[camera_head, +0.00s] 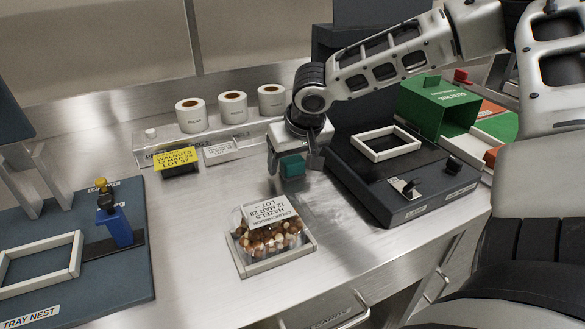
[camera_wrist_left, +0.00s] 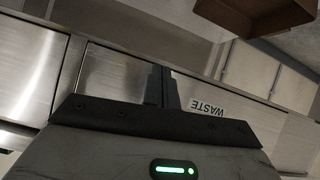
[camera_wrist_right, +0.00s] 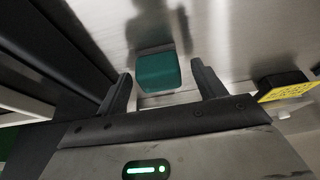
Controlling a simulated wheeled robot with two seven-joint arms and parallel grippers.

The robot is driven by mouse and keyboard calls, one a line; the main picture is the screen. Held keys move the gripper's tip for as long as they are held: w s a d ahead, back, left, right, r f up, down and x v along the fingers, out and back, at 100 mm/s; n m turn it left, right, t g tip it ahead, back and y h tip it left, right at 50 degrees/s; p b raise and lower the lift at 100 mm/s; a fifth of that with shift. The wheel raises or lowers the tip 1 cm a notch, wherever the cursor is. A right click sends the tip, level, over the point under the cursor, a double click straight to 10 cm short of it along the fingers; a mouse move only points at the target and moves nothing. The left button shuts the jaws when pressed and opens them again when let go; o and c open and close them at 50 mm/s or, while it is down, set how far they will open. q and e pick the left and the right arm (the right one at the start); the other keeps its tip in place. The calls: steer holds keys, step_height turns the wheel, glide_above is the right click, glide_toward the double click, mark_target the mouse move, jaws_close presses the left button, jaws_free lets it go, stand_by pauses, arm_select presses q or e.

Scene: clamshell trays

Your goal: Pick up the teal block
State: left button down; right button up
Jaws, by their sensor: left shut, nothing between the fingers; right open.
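The teal block (camera_head: 292,166) is at the middle of the bench in the head view, directly at my right gripper (camera_head: 294,168). In the right wrist view the teal block (camera_wrist_right: 157,72) lies between the tips of my open right gripper (camera_wrist_right: 163,82), with a gap on each side. The fingers do not grip it. What lies under the block is hard to make out. My left gripper (camera_wrist_left: 162,88) shows only in the left wrist view, shut and empty, near a drawer front labelled WASTE.
A clear clamshell of hazelnuts (camera_head: 268,235) stands in front of the block. A black device with a white frame (camera_head: 408,190) is to the right. A tray nest (camera_head: 40,265) is far left.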

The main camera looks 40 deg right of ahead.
steer(key=shift+w+f, duration=0.15)
steer(key=shift+f, duration=0.15)
steer(key=c, duration=1)
steer(key=shift+r, duration=0.15)
